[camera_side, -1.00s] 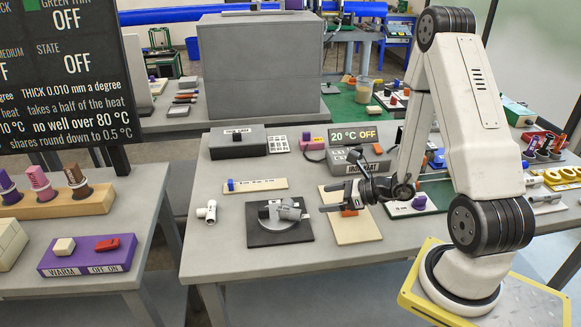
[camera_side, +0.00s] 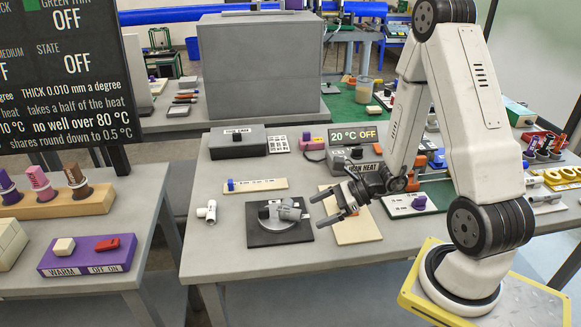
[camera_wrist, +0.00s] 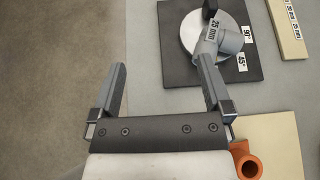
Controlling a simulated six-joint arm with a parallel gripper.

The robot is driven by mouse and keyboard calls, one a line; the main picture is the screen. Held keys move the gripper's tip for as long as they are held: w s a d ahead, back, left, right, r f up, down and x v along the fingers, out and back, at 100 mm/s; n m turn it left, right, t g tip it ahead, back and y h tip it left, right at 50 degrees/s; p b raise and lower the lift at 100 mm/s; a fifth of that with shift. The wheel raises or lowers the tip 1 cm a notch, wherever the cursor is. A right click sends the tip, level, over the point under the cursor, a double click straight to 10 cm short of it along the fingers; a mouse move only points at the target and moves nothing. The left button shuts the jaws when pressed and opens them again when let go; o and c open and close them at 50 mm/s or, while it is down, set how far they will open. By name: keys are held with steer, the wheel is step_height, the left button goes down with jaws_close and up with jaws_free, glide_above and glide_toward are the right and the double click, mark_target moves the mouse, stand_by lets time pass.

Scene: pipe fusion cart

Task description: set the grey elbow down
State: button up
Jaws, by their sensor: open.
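The grey elbow (camera_side: 290,209), labelled 25 mm, lies on the round pale disc (camera_side: 271,216) of a black square plate (camera_side: 258,238). The elbow also shows in the wrist view (camera_wrist: 229,42), ahead and to the right, with the 90° and 45° labels beside it. My gripper (camera_side: 315,211) is open and empty, just right of the plate in the side view. In the wrist view, nothing sits between its fingers (camera_wrist: 162,64). The right finger's tip overlaps the elbow's near end in that view; I cannot tell whether they touch.
A cream board (camera_side: 362,232) lies under and right of my gripper. An orange fitting (camera_wrist: 246,161) is close to the right finger's base in the wrist view. A white tee (camera_side: 207,212) stands left of the plate. The bench front is clear.

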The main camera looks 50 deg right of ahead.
steer(key=s+a+r+n+g+h, duration=0.1)
steer(key=s+a+n+g+h, duration=0.15)
steer(key=n+g, duration=0.45)
steer(key=s+a+r+n+g+h, duration=0.1)
steer(key=s+a+n+g, duration=0.25)
steer(key=n, duration=0.65)
steer(key=w+r+n+t+h, duration=0.1)
steer(key=n, duration=0.2)
steer(key=w+r+n+t+h, duration=0.1)
steer(key=n+h, duration=0.1)
steer(key=n, duration=0.1)
steer(key=w+r+n+t+h, duration=0.1)
steer(key=r+n+t, duration=0.1)
steer(key=n, duration=0.1)
steer(key=shift+a+n+h, duration=0.15)
steer(key=shift+n+h, duration=0.15)
steer(key=shift+h, duration=0.05)
